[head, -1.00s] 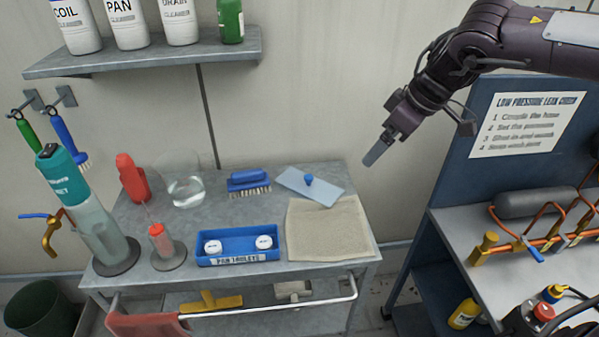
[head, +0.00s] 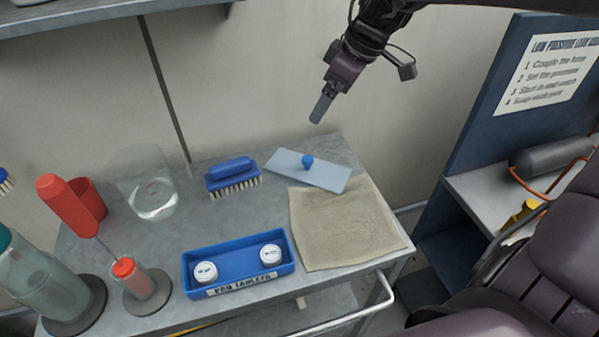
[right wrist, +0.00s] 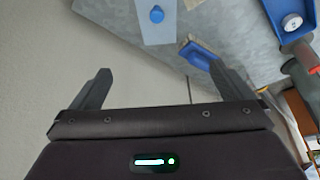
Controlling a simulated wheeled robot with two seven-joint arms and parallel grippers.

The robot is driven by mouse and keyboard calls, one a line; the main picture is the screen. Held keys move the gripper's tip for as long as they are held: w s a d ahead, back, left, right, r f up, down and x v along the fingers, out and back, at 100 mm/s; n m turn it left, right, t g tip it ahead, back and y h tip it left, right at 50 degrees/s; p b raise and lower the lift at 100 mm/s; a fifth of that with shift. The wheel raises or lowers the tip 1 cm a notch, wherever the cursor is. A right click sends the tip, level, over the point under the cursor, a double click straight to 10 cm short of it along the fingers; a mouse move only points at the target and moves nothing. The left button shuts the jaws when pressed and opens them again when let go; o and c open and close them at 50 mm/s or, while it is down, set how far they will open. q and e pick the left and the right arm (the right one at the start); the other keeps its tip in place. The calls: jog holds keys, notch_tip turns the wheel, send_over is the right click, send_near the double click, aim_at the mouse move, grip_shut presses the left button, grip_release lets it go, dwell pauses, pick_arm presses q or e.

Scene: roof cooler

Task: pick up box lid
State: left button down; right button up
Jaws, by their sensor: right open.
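The box lid (head: 322,176) is a flat, pale blue-grey plate with a round blue knob (head: 308,161) on top. It lies on the grey cart top at the back right, by the upper edge of a beige cloth. In the right wrist view the lid (right wrist: 156,28) and its knob show at the top, ahead of the jaws. My right gripper (head: 322,108) is above and behind the lid, apart from it. In the right wrist view its two fingers (right wrist: 158,88) are spread with nothing between them. My left gripper is not in view.
A blue brush (head: 232,176) lies left of the lid. The beige cloth (head: 345,225) is in front of it. A blue tray (head: 195,277) with two white tablets, a clear beaker (head: 150,185) and a red bottle (head: 72,205) share the cart top. A blue panel (head: 485,110) stands right.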

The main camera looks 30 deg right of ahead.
jog(key=b, duration=0.7)
send_over(311, 164)
jog(key=s+d, duration=0.2)
notch_tip(311, 164, down, 8)
notch_tip(311, 164, down, 5)
jog(key=b, duration=0.5)
jog(key=shift+f, duration=0.15)
jog(key=shift+w+f, duration=0.1)
jog(key=shift+f, duration=0.15)
jog(key=shift+w+a+f+b, duration=0.15)
jog(key=shift+f+b, duration=0.15)
jog(key=shift+f, duration=0.3)
jog(key=x, duration=0.6)
jog(key=shift+w+f, duration=0.1)
jog(key=shift+f, duration=0.1)
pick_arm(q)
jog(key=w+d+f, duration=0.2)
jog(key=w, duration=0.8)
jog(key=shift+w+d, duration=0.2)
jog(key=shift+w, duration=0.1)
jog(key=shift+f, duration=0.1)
pick_arm(e)
jog(key=c, duration=1)
jog(key=shift+o, duration=0.2)
